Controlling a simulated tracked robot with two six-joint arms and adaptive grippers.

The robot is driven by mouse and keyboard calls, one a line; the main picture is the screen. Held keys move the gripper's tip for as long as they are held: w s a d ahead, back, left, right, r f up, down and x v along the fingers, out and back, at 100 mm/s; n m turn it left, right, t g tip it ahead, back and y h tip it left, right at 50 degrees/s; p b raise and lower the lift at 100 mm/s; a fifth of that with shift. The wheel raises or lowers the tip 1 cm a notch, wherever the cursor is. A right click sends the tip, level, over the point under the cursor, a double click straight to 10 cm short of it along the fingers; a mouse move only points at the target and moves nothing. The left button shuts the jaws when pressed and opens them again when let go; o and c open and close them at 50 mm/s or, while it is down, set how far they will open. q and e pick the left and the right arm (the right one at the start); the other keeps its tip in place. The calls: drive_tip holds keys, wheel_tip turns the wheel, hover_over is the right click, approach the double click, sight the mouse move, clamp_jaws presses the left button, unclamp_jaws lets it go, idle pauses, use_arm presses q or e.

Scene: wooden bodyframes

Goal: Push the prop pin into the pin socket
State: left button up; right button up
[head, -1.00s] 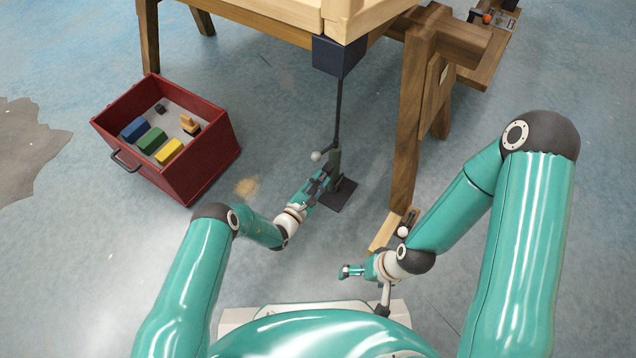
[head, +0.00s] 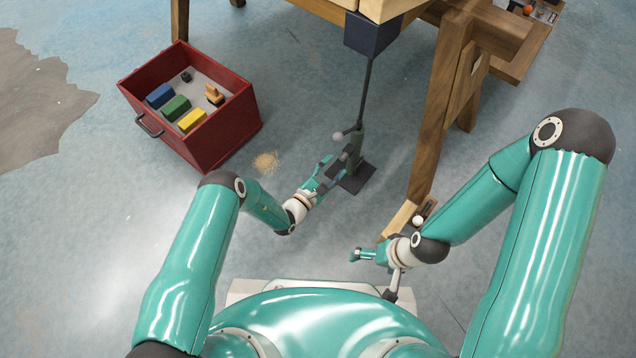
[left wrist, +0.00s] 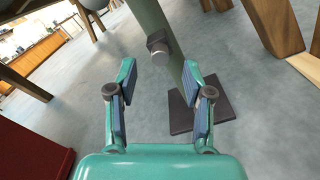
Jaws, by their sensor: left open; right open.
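In the left wrist view, the prop pin (left wrist: 160,57) is a short grey cylinder in a dark collar, the apparent pin socket (left wrist: 156,38), on the side of the post. How deep it sits cannot be told. My left gripper (head: 335,168) is open and empty, facing the pin; its fingers (left wrist: 158,78) spread either side of the pin's line, apparently short of it. My right gripper (head: 361,255) is open and empty, low and away from the prop.
A red crate (head: 231,134) with coloured blocks stands on the floor at left. A wooden trestle leg (head: 432,125) rises right of the prop. A pale ball knob (head: 338,136) juts from the post.

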use_arm(q)
drive_tip(key=v, duration=0.8)
drive_tip(key=shift+s, duration=0.2)
drive_tip(key=shift+a, duration=0.15)
